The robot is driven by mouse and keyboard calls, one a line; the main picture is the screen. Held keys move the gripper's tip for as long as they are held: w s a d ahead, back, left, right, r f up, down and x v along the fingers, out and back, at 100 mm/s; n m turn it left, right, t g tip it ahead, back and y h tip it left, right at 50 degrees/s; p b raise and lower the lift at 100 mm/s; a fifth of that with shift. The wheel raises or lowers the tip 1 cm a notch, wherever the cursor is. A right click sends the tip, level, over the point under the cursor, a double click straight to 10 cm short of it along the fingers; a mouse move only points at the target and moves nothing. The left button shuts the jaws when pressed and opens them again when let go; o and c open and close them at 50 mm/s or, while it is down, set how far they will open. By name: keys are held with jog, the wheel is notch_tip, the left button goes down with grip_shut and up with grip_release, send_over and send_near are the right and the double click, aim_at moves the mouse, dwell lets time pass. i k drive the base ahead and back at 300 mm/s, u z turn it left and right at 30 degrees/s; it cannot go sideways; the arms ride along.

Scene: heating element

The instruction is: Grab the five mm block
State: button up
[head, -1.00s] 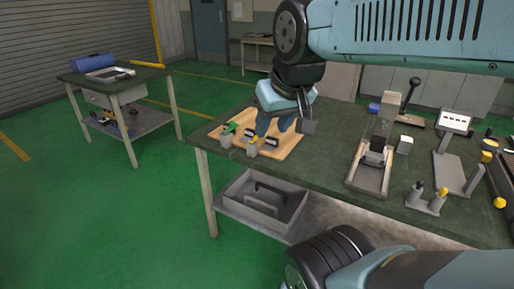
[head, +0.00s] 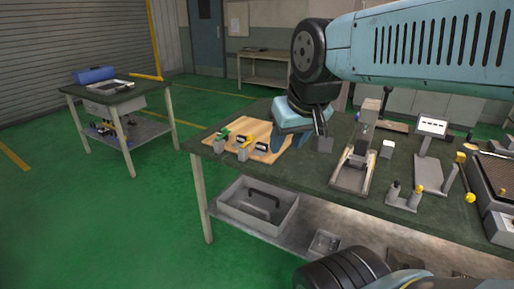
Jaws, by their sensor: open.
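A light wooden board (head: 257,131) lies at the left end of the long workbench. On it stand a grey block with a green part (head: 221,142) and a grey block with a yellow part (head: 245,148). Small dark pieces with pale faces (head: 262,147) lie beside them. No size marking is readable, so I cannot tell which one is the five mm block. My gripper (head: 295,143) points down over the board's right edge, right of the blocks and apart from them. It is open, with nothing visible in it; the fingertips are small and partly hidden by the wrist.
The workbench (head: 310,170) also carries a grey press-like fixture (head: 354,168), a small white block (head: 387,148), a stand with a white panel (head: 432,127) and a holder with upright pins (head: 404,196). A grey bin (head: 258,207) sits on the lower shelf. A side table (head: 118,98) stands left.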

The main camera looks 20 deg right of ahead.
aim_at(262, 149)
jog(key=z, duration=0.05)
jog(key=i, duration=0.9)
jog(key=u, duration=0.1)
